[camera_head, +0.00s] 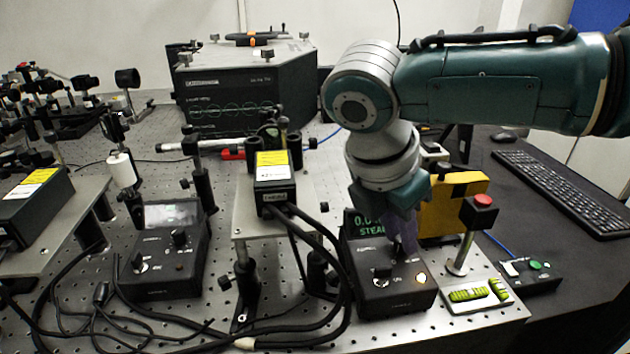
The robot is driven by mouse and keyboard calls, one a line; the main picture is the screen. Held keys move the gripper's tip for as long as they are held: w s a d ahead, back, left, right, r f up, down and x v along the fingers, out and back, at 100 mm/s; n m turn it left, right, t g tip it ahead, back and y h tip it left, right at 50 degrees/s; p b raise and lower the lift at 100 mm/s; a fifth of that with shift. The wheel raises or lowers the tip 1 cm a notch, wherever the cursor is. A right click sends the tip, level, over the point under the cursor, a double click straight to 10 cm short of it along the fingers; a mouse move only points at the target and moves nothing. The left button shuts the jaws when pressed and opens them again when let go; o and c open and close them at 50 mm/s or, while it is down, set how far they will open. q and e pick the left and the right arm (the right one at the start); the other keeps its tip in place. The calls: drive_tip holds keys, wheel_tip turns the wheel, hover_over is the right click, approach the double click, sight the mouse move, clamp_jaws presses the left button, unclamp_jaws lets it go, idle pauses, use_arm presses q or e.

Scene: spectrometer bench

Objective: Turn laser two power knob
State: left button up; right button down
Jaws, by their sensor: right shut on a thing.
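My right gripper (404,243) comes down from the upper right onto the black laser control box (388,298) at the front right of the bench. Its purple fingers are shut on the power knob of that box, and they hide most of the knob. The box's green display (369,223) is partly hidden behind the gripper. My left gripper is not in view.
A similar control box (163,262) stands to the left, with black cables between. A red button on a post (482,204) and a yellow-black block (455,200) stand close right of the gripper. A keyboard (565,190) lies at the right.

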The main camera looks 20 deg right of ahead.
sight(366, 255)
drive_tip(key=shift+r+m+g+p, duration=0.1)
drive_tip(key=shift+m+g+p, duration=0.2)
drive_tip(key=shift+m, duration=0.3)
drive_tip(key=shift+a+m, duration=0.1)
drive_tip(key=shift+m, duration=0.5)
drive_tip(key=m+g, duration=0.1)
drive_tip(key=m, duration=0.2)
drive_tip(key=shift+w+g+b, duration=0.15)
drive_tip(key=shift+g+b, duration=0.15)
drive_tip(key=shift+b, duration=0.05)
drive_tip(key=c, duration=0.8)
unclamp_jaws()
drive_tip(key=shift+o, duration=0.2)
drive_tip(key=v, duration=0.9)
drive_tip(key=shift+r+p, duration=0.35)
drive_tip(key=shift+p, duration=0.05)
